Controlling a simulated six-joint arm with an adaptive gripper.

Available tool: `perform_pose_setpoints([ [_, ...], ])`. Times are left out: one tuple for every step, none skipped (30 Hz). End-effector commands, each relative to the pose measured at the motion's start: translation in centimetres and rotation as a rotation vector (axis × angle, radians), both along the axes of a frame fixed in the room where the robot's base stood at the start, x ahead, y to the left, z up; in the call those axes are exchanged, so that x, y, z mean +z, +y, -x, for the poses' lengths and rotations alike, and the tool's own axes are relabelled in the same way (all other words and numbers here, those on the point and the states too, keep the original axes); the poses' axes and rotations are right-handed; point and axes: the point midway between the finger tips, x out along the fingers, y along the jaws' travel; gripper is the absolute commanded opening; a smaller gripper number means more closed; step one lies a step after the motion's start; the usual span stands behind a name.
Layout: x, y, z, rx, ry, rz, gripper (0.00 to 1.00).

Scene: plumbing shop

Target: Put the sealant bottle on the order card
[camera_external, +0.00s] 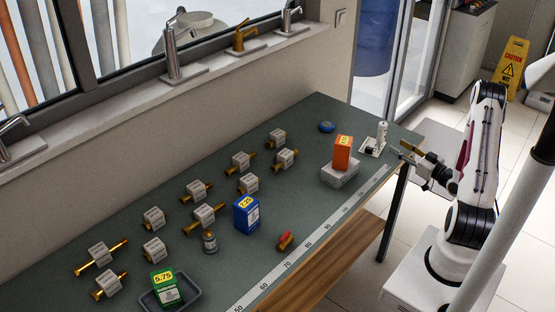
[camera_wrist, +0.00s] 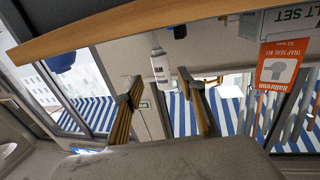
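The sealant bottle (camera_external: 382,137) is small and white. It stands upright at the far right end of the table, on or right beside a small white card (camera_external: 367,150); I cannot tell which. My gripper (camera_external: 402,151) is just right of the bottle, at the table's edge. In the wrist view the bottle (camera_wrist: 160,68) shows in the gap between the two brass-coloured fingers of my gripper (camera_wrist: 160,85), beyond their tips. The fingers are apart and do not visibly touch it. The card cannot be made out in the wrist view.
An orange box (camera_external: 343,152) sits on a grey box (camera_external: 340,174) left of the card. A blue round tin (camera_external: 327,126) lies behind. Several tagged brass fittings (camera_external: 205,216), a blue box (camera_external: 246,214) and a grey tray (camera_external: 188,295) fill the nearer table.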

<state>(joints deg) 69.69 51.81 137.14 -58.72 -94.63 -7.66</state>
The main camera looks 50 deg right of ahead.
Motion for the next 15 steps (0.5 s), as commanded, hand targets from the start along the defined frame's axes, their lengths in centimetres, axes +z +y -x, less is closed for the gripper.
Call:
perform_pose_setpoints([
  [0.0,0.0,0.5,-0.002,0.001,-0.001,0.40],
  [0.0,0.1,0.7,-0.002,0.001,-0.002,0.40],
  [0.0,0.2,0.9,-0.002,0.001,-0.002,0.40],
  [0.0,0.2,1.1,-0.001,0.001,-0.002,0.40],
  [0.0,0.2,1.2,-0.001,0.000,-0.002,0.40],
  [0.0,0.3,1.4,-0.001,0.000,-0.002,0.40],
  [0.0,0.3,1.5,0.000,0.000,-0.002,0.40],
  [0.0,0.3,1.6,0.000,-0.001,-0.001,0.40],
  [0.0,0.4,1.7,0.000,-0.001,-0.001,0.40],
  [0.0,0.4,1.7,0.000,-0.001,-0.001,0.40],
  [0.0,0.4,1.8,0.000,-0.001,-0.001,0.40],
  [0.0,0.4,1.8,0.000,-0.001,-0.001,0.40],
  [0.0,0.4,1.8,0.000,-0.001,-0.001,0.40],
  [0.0,0.4,1.8,0.000,-0.001,-0.001,0.40],
  [0.0,0.4,1.8,0.000,-0.001,-0.001,0.40],
])
